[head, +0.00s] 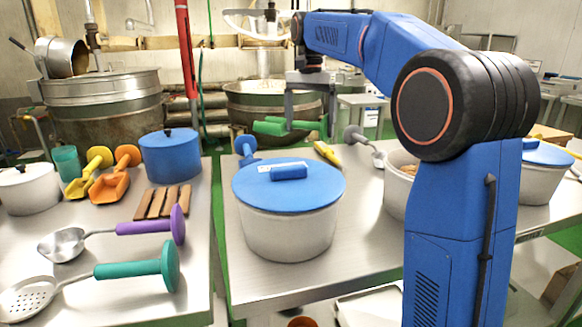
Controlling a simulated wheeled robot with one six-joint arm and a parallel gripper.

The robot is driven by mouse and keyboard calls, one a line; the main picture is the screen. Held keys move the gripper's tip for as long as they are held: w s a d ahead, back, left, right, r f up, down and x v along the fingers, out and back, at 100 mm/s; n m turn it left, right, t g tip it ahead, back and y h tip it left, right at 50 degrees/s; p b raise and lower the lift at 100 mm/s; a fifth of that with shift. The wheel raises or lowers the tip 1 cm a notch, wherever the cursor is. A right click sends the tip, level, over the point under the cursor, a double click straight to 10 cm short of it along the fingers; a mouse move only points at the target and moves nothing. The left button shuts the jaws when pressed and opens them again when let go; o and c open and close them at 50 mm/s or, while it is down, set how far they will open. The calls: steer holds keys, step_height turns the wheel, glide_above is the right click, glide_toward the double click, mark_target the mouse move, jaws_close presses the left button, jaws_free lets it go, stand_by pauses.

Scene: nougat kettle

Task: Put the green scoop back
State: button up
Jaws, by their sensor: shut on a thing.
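The green scoop (268,127) is held in the air above the middle table, behind the large white pot. My gripper (307,112) points down and is shut on it. The scoop lies roughly level, with part of it hidden by the gripper fingers. A yellow scoop (92,170) and an orange scoop (116,180) rest on the left table, leaning beside each other.
A gap separates the tables.

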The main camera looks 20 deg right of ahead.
steer(key=shift+s+a+f, duration=0.1)
steer(key=shift+s+f, duration=0.05)
steer(key=shift+f, duration=4.85)
steer(key=shift+f, duration=0.1)
steer(key=o, duration=0.9)
step_height(320, 180, up, 12)
steer(key=shift+r, duration=0.1)
